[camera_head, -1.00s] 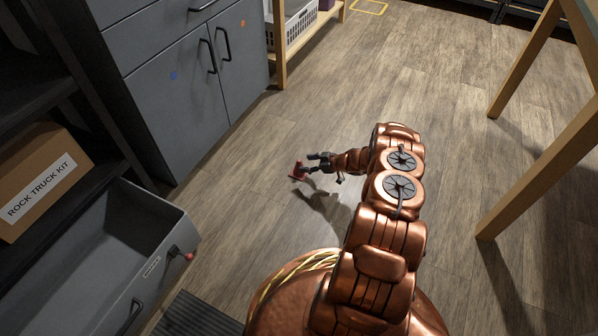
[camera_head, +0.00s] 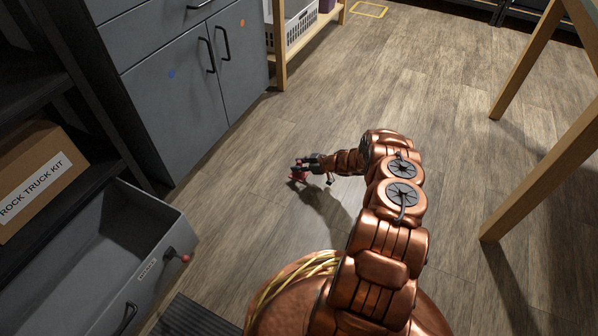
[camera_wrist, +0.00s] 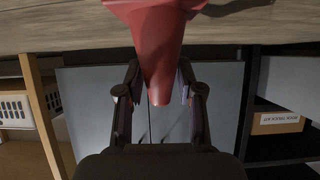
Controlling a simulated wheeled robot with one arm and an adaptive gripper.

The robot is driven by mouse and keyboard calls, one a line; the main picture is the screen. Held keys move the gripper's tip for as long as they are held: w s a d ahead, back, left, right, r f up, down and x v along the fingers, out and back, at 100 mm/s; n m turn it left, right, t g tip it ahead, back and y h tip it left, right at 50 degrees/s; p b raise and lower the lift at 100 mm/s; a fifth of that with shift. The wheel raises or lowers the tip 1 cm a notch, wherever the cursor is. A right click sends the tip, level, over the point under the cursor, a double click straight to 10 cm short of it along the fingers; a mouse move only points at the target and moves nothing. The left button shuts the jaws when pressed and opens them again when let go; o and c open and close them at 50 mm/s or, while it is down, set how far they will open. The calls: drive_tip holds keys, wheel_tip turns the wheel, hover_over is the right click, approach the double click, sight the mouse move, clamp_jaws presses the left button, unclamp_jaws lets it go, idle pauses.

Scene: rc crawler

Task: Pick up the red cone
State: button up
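The red cone (camera_head: 299,177) stands on the wood floor in front of the grey cabinet. My gripper (camera_head: 297,163) reaches it from the right, its fingers overlapping the cone's upper part in the head view. In the wrist view, which looks upside down, the red cone (camera_wrist: 158,50) has its wide base at the top and its narrow tip pointing down. My gripper (camera_wrist: 160,72) has one finger on each side of the cone, wide apart. Slim gaps show beside the tip. Contact at the fingertips is hard to tell.
An open grey drawer (camera_head: 160,225) with a red knob juts out at lower left, below a cardboard box (camera_head: 40,185). The grey cabinet (camera_head: 180,85) stands behind the cone. Wooden table legs (camera_head: 535,175) stand at right. The floor between is clear.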

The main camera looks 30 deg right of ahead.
drive_tip(key=c, duration=0.4)
drive_tip(key=shift+c, duration=0.2)
drive_tip(key=shift+r, duration=0.1)
